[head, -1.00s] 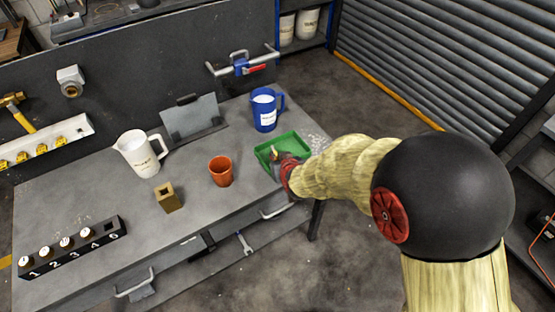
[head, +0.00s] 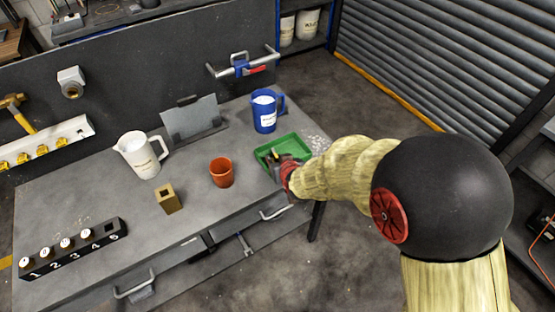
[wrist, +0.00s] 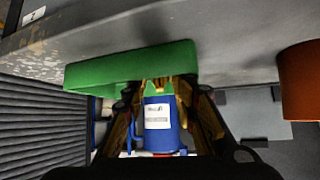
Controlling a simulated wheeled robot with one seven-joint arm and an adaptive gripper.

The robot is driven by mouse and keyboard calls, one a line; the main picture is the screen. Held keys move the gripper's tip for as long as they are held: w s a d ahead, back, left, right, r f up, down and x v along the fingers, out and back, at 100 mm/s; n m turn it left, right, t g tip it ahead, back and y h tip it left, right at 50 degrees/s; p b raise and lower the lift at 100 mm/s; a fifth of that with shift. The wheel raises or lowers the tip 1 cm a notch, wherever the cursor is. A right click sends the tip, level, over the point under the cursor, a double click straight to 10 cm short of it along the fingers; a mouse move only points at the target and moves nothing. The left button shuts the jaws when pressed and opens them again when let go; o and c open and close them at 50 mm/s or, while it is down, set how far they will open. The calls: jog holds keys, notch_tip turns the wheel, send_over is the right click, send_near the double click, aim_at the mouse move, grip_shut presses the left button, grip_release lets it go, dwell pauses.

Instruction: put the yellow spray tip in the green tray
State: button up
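The green tray (head: 298,146) sits at the right end of the grey workbench. It fills the upper middle of the wrist view (wrist: 120,68). My gripper (head: 274,158) reaches over the tray's near side, with its dark fingers pointing into it. In the wrist view, its two fingers (wrist: 164,86) show on either side of a narrow gap. I cannot make out the yellow spray tip. A yellowish patch near the fingertips in the wrist view is too small to tell from the fingers, so I cannot tell whether anything is held.
A blue jug (head: 265,112) stands behind the tray. An orange cup (head: 221,173) is to its left. A brass block (head: 168,198), a white pitcher (head: 140,155) and a numbered black rack (head: 72,247) are further left. A grey stand (head: 192,120) is at the back.

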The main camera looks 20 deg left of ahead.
jog(key=shift+s+d+f+p, duration=0.4)
jog(key=shift+s+f, duration=0.05)
jog(key=shift+s, duration=0.05)
jog(key=r+p+v, duration=0.1)
jog(key=p+v, duration=0.1)
jog(key=v, duration=1)
jog(key=shift+w+a+p, duration=0.3)
jog(key=shift+w+p, duration=0.05)
jog(key=shift+p, duration=0.05)
jog(key=s+d+r+m+h, duration=0.1)
jog(key=d+r, duration=0.5)
jog(key=d, duration=0.2)
jog(key=d+r+m+h, duration=0.2)
jog(key=d+r, duration=0.4)
jog(key=d, duration=0.2)
jog(key=s+d+r+m+g+h, duration=0.1)
jog(key=s+d+r, duration=0.2)
jog(key=s+d, duration=0.5)
jog(key=s+d+r+m+g+h, duration=0.1)
jog(key=s+d+r+m, duration=0.1)
jog(key=s+d, duration=0.6)
jog(key=shift+s+d+r+m+g+h, duration=0.3)
jog(key=shift+r+g+h, duration=0.1)
jog(key=shift+r, duration=0.5)
